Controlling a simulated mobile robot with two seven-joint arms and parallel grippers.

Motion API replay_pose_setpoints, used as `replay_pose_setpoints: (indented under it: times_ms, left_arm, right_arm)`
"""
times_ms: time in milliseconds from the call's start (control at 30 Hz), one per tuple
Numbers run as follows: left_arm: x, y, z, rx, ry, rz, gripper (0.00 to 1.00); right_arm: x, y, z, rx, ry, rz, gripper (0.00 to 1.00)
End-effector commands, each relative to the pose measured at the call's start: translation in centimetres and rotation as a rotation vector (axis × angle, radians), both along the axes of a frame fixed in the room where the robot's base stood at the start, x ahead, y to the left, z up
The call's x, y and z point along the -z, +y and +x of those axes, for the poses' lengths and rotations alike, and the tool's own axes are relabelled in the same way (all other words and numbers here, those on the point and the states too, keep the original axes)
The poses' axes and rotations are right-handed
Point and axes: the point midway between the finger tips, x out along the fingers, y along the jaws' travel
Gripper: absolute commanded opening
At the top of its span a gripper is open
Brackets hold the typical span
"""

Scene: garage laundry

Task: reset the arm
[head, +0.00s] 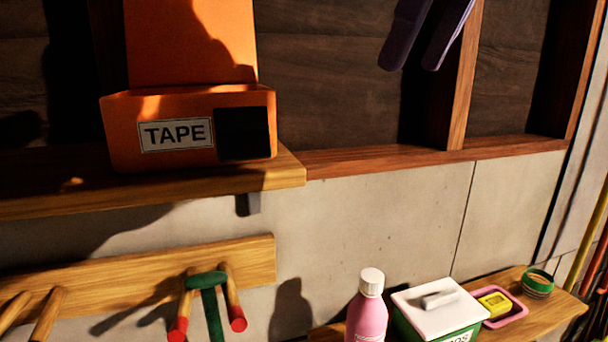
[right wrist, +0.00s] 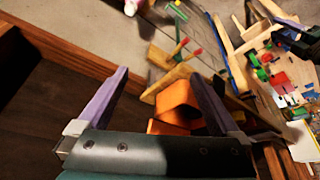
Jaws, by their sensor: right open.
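My right gripper (head: 408,64) hangs in at the top of the head view, right of centre, its two purple fingers pointing down and apart. In the right wrist view the same gripper (right wrist: 158,78) is open, with nothing held between its fingers. An orange box labelled TAPE (head: 190,125) stands on a wooden shelf, left of the gripper and apart from it. The orange box also shows beyond the fingers in the right wrist view (right wrist: 178,100). My left gripper is in neither view.
The wooden shelf (head: 285,172) juts from the wall below the orange box. Below it is a peg rail (head: 120,275) with a green-headed tool (head: 208,281). A pink bottle (head: 367,315), a white-lidded green box (head: 440,305) and a pink tray (head: 507,312) stand lower right.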

Motion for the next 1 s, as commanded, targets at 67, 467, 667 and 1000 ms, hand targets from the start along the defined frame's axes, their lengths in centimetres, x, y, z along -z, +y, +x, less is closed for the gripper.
replay_pose_setpoints:
  times_ms: [67,467,667,1000]
  left_arm:
    - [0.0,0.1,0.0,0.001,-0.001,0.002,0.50]
    - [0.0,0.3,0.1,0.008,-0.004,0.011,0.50]
    - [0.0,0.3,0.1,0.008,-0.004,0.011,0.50]
    - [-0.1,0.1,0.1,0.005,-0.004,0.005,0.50]
  right_arm:
    - [0.0,-2.7,0.5,0.063,0.000,-0.006,1.00]
    - [7.2,-7.8,0.5,0.178,0.024,-0.058,1.00]
    - [14.2,-8.0,-1.4,0.188,0.030,-0.096,1.00]
    - [26.3,-10.7,-10.2,0.284,0.007,-0.189,1.00]
